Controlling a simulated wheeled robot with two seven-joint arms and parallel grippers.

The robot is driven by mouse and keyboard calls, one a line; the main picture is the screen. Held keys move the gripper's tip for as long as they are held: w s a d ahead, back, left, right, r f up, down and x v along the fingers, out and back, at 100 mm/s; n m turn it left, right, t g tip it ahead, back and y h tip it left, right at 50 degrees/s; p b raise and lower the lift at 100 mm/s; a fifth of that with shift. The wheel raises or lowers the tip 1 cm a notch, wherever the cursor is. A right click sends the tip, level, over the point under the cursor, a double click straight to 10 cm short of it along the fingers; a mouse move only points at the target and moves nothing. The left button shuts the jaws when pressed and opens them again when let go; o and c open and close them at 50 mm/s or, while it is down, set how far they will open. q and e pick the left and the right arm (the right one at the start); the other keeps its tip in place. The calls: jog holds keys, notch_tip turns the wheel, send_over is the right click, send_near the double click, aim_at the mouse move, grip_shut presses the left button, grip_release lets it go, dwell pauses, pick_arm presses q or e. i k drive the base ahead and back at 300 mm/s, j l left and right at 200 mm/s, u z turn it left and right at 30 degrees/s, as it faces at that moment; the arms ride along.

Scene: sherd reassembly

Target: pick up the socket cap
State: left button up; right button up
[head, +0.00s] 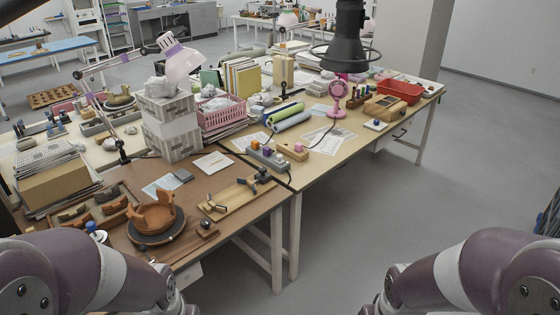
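I cannot make out for certain which item is the socket cap. A grey power strip (268,157) lies near the front edge, where the two tables meet, with small coloured pieces on it, one of them orange (255,144). Beside it on the right, a small wooden block (293,152) bears a pinkish-purple piece (298,147). These pieces are too small to identify. Parts of both my arms show at the bottom left and bottom right corners, well short of the strip. Neither gripper shows.
A turntable with a partly assembled brown pot (156,216) stands on the near table. A wooden board with clamps (236,198) lies right of it. Stacked grey boxes (171,122), a pink basket (222,117) and a pink fan (338,94) stand farther back.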

aim_at(279, 156)
jog(key=i+l+u, duration=0.45)
jog(key=i+l, duration=2.15)
